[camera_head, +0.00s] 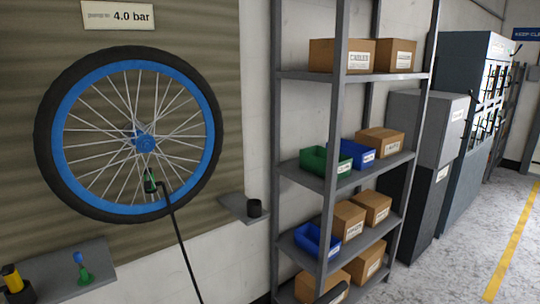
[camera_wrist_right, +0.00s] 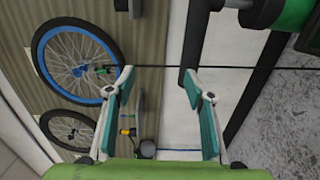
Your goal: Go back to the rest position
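My right gripper (camera_wrist_right: 160,98) is open in the right wrist view, its two teal-padded fingers spread wide with nothing held between them. My left gripper does not show in either view. A bicycle wheel with a blue rim (camera_head: 209,128) hangs on the wall panel in the head view and also shows at the upper left of the right wrist view (camera_wrist_right: 109,75).
A grey shelf rack (camera_head: 342,178) with cardboard boxes and bins stands right of the wheel. A small ledge (camera_head: 232,206) holds a black cup (camera_head: 254,208). Another shelf (camera_head: 60,270) at lower left carries small items. Floor (camera_head: 440,275) is clear at right.

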